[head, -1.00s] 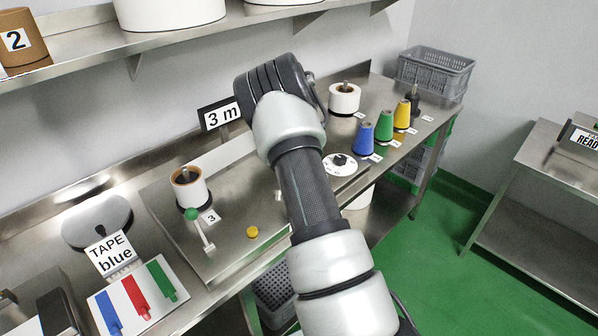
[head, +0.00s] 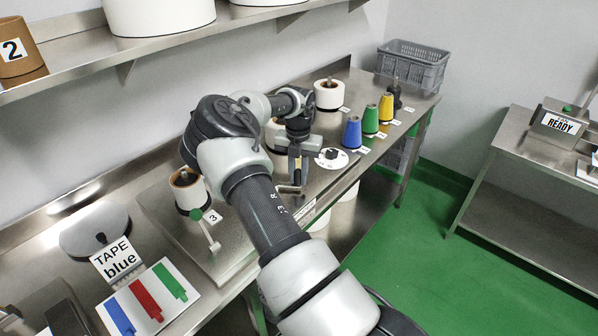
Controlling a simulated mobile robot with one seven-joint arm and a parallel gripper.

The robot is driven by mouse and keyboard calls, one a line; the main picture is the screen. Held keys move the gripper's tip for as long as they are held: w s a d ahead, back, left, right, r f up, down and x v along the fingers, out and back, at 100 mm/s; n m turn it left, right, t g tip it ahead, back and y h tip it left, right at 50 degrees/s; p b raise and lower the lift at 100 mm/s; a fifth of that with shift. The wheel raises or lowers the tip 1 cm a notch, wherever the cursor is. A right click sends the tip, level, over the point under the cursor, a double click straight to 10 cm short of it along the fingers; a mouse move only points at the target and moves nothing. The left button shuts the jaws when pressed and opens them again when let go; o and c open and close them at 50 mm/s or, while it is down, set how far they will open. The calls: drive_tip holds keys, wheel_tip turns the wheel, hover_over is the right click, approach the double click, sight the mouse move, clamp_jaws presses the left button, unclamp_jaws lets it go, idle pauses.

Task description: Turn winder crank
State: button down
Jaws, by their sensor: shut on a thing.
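My gripper (head: 296,178) points down over the middle of the steel bench in the head view. It is shut on the handle of the winder crank. A short metal bar of the crank (head: 290,189) shows at the fingertips, but the handle is mostly hidden between the fingers. A white dial with a black knob (head: 333,157) lies just right of the gripper. A white spool (head: 273,136) stands behind it, partly covered by my arm.
A green-knobbed lever (head: 206,228) and a white spool on a post (head: 188,193) stand left of my arm. Blue (head: 352,133), green (head: 371,120) and yellow (head: 387,107) cones line the bench to the right. A grey crate (head: 412,66) is at the far end.

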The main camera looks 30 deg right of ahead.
drive_tip(key=shift+s+a+m, duration=0.15)
drive_tip(key=shift+s+m, duration=0.1)
drive_tip(key=shift+m, duration=0.15)
drive_tip(key=c, duration=1.6)
unclamp_jaws()
drive_tip(key=shift+a+r, duration=0.1)
drive_tip(key=shift+r, duration=8.6)
